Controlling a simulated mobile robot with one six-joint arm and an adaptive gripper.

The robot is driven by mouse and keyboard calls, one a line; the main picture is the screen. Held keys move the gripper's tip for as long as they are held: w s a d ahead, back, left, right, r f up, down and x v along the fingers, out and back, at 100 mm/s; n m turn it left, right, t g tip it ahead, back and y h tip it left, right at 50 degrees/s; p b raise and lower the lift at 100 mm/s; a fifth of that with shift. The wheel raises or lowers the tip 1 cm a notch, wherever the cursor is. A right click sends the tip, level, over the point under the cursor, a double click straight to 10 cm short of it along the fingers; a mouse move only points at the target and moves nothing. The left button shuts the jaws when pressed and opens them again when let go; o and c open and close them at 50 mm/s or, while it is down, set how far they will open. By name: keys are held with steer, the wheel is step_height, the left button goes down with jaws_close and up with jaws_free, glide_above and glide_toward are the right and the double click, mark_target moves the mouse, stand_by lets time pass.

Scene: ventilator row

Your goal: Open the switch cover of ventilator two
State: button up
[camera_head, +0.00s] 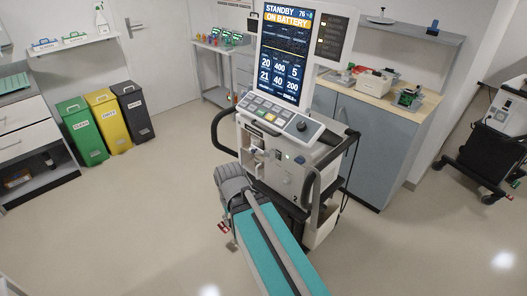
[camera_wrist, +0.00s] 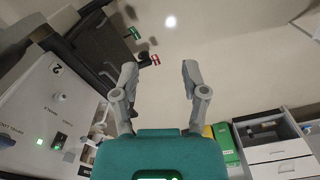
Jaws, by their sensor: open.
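Ventilator two (camera_head: 283,176) stands in the middle of the head view, marked with a 2, its screen reading STANDBY ON BATTERY. In the wrist view its panel (camera_wrist: 35,100) fills the left side, also marked 2. A small dark switch area with a green light (camera_wrist: 59,141) and a small round grey part (camera_wrist: 61,97) sit on that panel. I cannot tell the switch cover's shape or state. My gripper (camera_wrist: 159,70) is open and empty, to the right of the panel and apart from it. My arm reaches up in front of the ventilator in the head view.
Black handles flank the ventilator. A grey cabinet with a wooden top (camera_head: 365,140) stands close behind it. Green, yellow and dark bins (camera_head: 105,120) stand at the left. Another dark cart (camera_head: 490,150) is at the right. The floor in front is clear on both sides.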

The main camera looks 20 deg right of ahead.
steer(key=shift+o, duration=1.2)
steer(key=shift+d, duration=0.1)
steer(key=n+t+h+b, duration=0.55)
steer(key=n+h, duration=0.75)
steer(key=n, duration=0.9)
glide_toward(266, 152)
steer(key=shift+s+a+r+g, duration=0.25)
steer(key=shift+a+r, duration=0.25)
steer(key=shift+a, duration=0.2)
steer(key=shift+s+a+r+g, duration=0.1)
steer(key=shift+s+a+r, duration=0.15)
steer(key=shift+a+r, duration=0.4)
steer(key=shift+f, duration=0.2)
steer(key=b+x, duration=0.5)
steer(key=x, duration=0.8)
steer(key=shift+w+d+f, duration=0.2)
steer(key=shift+d+f, duration=0.05)
steer(key=shift+f, duration=0.05)
